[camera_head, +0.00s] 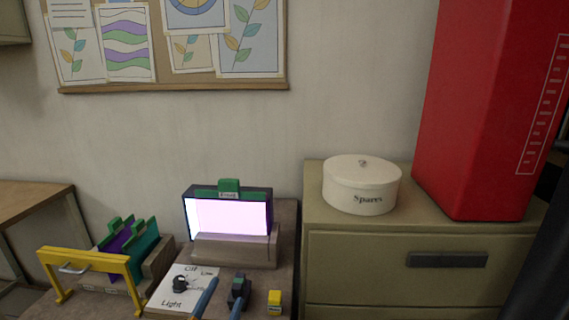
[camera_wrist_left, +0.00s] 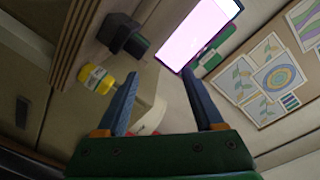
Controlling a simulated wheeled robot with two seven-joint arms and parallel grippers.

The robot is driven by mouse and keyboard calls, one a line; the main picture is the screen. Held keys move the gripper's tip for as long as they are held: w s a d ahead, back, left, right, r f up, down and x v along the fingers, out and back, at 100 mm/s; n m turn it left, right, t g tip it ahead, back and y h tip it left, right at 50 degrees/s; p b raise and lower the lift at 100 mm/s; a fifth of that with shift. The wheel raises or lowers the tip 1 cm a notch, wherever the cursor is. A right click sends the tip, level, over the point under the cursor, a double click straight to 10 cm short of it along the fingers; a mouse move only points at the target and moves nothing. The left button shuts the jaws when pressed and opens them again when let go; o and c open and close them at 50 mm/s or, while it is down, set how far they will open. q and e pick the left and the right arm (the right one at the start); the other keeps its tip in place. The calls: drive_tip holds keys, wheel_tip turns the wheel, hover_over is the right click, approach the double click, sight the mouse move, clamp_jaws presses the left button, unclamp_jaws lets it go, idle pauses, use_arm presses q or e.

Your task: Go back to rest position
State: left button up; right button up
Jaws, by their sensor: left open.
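My left gripper (camera_head: 224,291) shows at the bottom of the head view as two blue fingers. In the left wrist view the gripper (camera_wrist_left: 160,74) has its fingers spread, with nothing held between them. A dark block (camera_head: 239,284) stands by one fingertip; whether they touch cannot be told. A small yellow bottle (camera_head: 274,302) stands to its right; the bottle (camera_wrist_left: 97,79) also shows left of the fingers in the wrist view. The lit panel (camera_head: 232,218) glows behind the gripper. My right gripper is not in view.
A light switch plate (camera_head: 184,289) with a black knob lies left of the gripper. A yellow frame (camera_head: 90,258) and a rack of coloured panes (camera_head: 133,247) stand further left. The cabinet (camera_head: 340,272) at right bears a Spares tin (camera_head: 361,187) and a tall red box (camera_head: 475,110).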

use_arm(q)
drive_tip(key=s+a+f+n+g+y, duration=0.1)
drive_tip(key=s+a+f+n+g, duration=0.15)
drive_tip(key=s+f, duration=0.2)
drive_tip(key=s+a+f+n+g+y, duration=0.2)
drive_tip(key=s+f+n+g, duration=0.1)
drive_tip(key=f, duration=0.3)
drive_tip(key=s+f+n+g+h, duration=0.1)
drive_tip(key=s+f+n+g, duration=0.1)
drive_tip(key=s+f+g, duration=0.45)
drive_tip(key=s+f+n+g, duration=0.15)
drive_tip(key=s+f, duration=0.25)
drive_tip(key=s, duration=0.6)
wheel_tip(320, 180, down, 15)
drive_tip(key=s+g, duration=0.2)
drive_tip(key=s+a+f+m, duration=0.1)
drive_tip(key=s+a+f, duration=0.1)
drive_tip(key=s+f, duration=0.8)
drive_tip(key=shift+s+a+g, duration=0.35)
drive_tip(key=shift+s+a, duration=0.05)
drive_tip(key=shift+s, duration=0.45)
